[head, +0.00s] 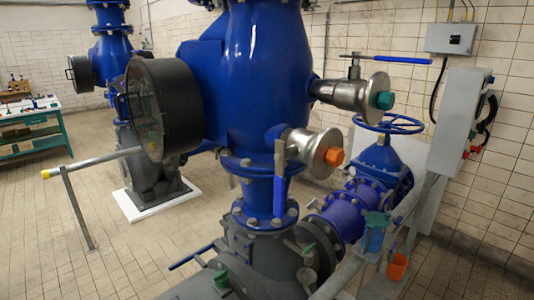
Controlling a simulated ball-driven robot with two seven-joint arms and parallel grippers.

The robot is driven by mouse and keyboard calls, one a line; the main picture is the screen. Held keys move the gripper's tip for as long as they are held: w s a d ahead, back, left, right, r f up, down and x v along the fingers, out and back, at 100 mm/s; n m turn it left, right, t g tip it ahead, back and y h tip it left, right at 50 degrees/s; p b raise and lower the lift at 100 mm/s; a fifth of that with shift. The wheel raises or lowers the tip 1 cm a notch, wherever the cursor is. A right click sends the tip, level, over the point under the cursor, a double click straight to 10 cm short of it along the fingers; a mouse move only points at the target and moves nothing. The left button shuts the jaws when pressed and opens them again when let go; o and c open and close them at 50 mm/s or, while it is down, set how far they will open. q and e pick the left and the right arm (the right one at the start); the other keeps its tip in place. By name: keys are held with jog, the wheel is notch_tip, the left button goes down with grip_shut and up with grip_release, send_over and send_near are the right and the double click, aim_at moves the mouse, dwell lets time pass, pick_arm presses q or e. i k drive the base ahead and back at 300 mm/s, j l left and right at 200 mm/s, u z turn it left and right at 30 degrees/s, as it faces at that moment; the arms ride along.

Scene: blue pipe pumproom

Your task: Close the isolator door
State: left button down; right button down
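A grey electrical box (457,120) stands at the right, seen from its side, with dark knobs and black cables on its right edge. A smaller grey box (451,38) is fixed high on the tiled wall. I cannot tell which one is the isolator, and no open door can be made out on either. Neither of my grippers is in view.
A large blue pump body (268,80) with a black round housing (165,108) fills the middle. A blue handwheel valve (385,125) and grey rail stand before the box. A yellow-tipped rail (85,165) is at left; tiled floor (50,235) there is clear.

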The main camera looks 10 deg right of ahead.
aim_at(437, 36)
jog(key=i+l+u, duration=0.1)
jog(key=l, duration=0.9)
jog(key=i+l+u, duration=0.15)
jog(key=l, duration=0.85)
jog(key=i+l+u, duration=0.1)
jog(key=l, duration=0.95)
jog(key=i+l+u, duration=0.1)
jog(key=l, duration=0.95)
jog(key=i, duration=0.1)
